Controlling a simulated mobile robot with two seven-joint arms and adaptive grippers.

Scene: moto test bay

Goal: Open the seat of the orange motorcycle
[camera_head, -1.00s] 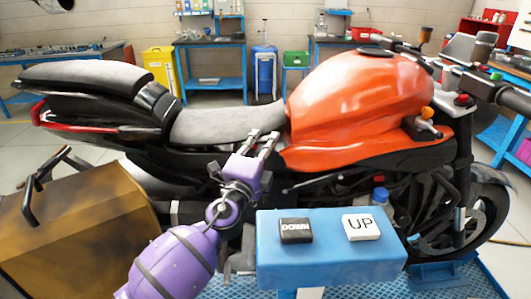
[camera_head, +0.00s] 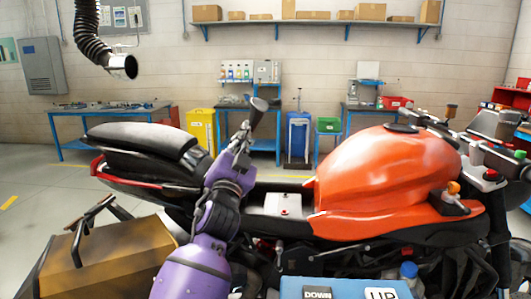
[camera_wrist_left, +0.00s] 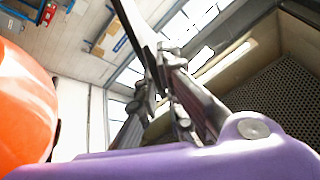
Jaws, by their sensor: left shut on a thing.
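The orange motorcycle (camera_head: 385,170) stands side-on across the head view, its tank right of centre and its tail at the left. The seat (camera_head: 258,108) is raised; a dark end of it shows above my left gripper (camera_head: 246,132), and the rest is largely hidden behind the gripper and arm. My left gripper is shut on the seat's edge. Where the seat lay, an open bay with a pale box (camera_head: 283,204) shows between tail and tank. My right gripper is not in view.
A blue stand (camera_head: 340,288) with DOWN and UP buttons is in front of the motorcycle. A brown case (camera_head: 110,258) is at the lower left. A black hose (camera_head: 92,40) hangs at the upper left.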

